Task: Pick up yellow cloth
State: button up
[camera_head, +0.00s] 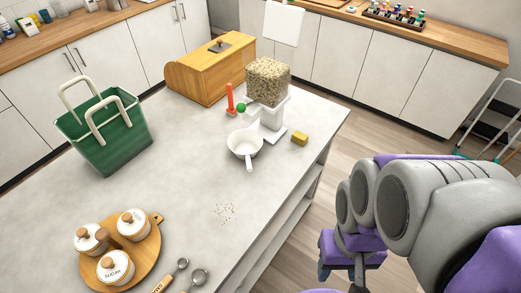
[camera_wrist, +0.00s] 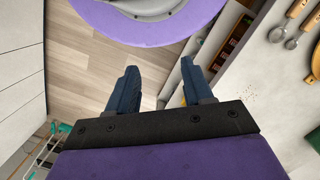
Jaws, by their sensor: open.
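In the head view my arm is at the right, off the island's side, in front of and well apart from the yellow item.
The island top (camera_head: 185,190) holds a white pan (camera_head: 244,143), a grain-filled dispenser (camera_head: 268,82), a wooden bread box (camera_head: 205,75), a green basket (camera_head: 108,140), and a round board with jars. Crumbs (camera_head: 225,212) and measuring spoons (camera_head: 198,276) lie nearer. Open shelves are under the island's right edge.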

aim_at(301, 138)
jog(key=i+l+z, duration=0.4)
jog(key=i+l, duration=0.3)
jog(key=l, duration=0.15)
